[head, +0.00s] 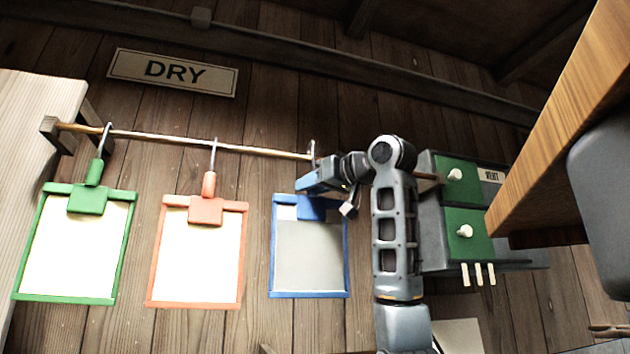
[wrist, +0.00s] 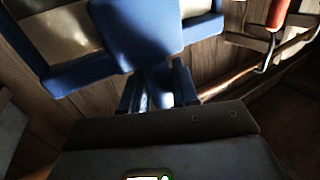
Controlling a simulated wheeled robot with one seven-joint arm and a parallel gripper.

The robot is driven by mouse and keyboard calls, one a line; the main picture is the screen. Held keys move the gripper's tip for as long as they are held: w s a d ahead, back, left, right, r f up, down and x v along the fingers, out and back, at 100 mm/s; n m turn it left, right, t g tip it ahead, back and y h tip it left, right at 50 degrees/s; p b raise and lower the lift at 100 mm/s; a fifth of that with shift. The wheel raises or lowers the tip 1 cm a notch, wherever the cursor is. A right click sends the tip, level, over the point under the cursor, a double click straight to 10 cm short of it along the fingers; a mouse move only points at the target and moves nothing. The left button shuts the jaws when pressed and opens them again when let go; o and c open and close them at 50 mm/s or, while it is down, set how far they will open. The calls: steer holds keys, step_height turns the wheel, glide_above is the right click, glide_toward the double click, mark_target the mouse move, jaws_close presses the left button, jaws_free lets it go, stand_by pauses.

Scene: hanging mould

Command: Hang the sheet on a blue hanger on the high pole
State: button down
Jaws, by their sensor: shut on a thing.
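The blue hanger (head: 311,209) carries a grey-white sheet (head: 308,256) in a blue frame and hangs upright below my gripper (head: 318,180). My gripper is shut on the hanger's handle. The wrist view shows the blue clip (wrist: 140,35) just beyond the fingers (wrist: 158,90). The hanger's hook (head: 313,150) shows at the height of the pole (head: 260,151), near its right part. I cannot tell whether the hook rests on the pole or is just in front of it. The wrist view hides that hook behind my gripper.
A green hanger (head: 88,200) and a red hanger (head: 206,208), each with a white sheet, hang on the pole to the left. A DRY sign (head: 172,72) is above. A grey box with green panels (head: 464,232) is right of my arm. A wooden board (head: 565,120) juts in at right.

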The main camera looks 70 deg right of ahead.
steer(key=shift+w+d, duration=0.6)
steer(key=shift+d, duration=0.1)
steer(key=shift+f+b, duration=0.35)
steer(key=shift+f, duration=0.4)
steer(key=c, duration=0.8)
jaws_free()
steer(key=shift+s+a, duration=0.1)
steer(key=shift+s, duration=0.05)
steer(key=b+v, duration=0.2)
steer(key=v, duration=0.5)
steer(key=shift+s+a, duration=0.1)
steer(key=shift+s, duration=0.15)
